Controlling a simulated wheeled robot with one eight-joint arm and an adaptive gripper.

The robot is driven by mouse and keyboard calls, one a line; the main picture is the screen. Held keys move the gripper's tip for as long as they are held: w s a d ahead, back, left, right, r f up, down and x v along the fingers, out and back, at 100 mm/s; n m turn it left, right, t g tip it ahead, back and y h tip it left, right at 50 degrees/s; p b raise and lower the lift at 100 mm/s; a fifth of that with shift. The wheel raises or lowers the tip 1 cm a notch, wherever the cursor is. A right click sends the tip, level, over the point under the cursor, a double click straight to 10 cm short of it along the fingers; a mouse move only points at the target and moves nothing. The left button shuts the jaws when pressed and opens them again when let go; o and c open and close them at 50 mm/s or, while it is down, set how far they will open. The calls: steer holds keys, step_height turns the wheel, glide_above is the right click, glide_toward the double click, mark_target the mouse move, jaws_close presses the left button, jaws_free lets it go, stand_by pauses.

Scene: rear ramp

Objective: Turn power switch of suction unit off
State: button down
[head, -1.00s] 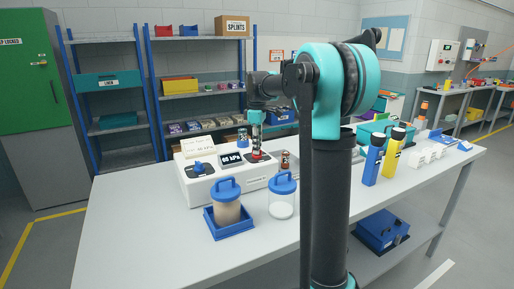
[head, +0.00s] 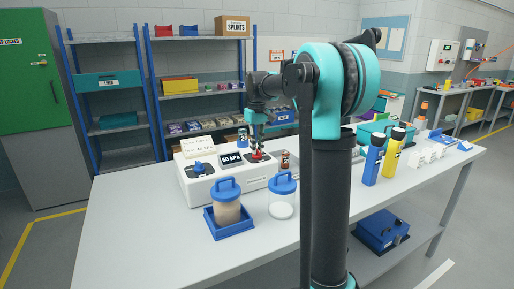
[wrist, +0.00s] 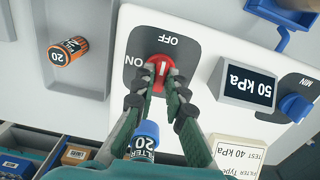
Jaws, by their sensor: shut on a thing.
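The white suction unit (head: 225,186) stands on the grey table. In the wrist view, its red power switch (wrist: 162,66) sits on a dark plate marked ON at the left and OFF at the top. The white mark on the switch points roughly up the picture, towards the OFF side. The head view shows my gripper (head: 257,151) over the switch from above. The display (wrist: 247,84) reads 50 kPa.
A blue knob (wrist: 296,107) sits beyond the display. A canister in a blue tray (head: 227,205) and a clear jar (head: 282,197) stand in front of the unit.

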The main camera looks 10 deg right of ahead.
steer(key=shift+m, duration=0.4)
steer(key=c, duration=1.6)
jaws_free()
steer(key=shift+o, duration=0.2)
steer(key=shift+r, duration=0.1)
step_height(320, 180, up, 12)
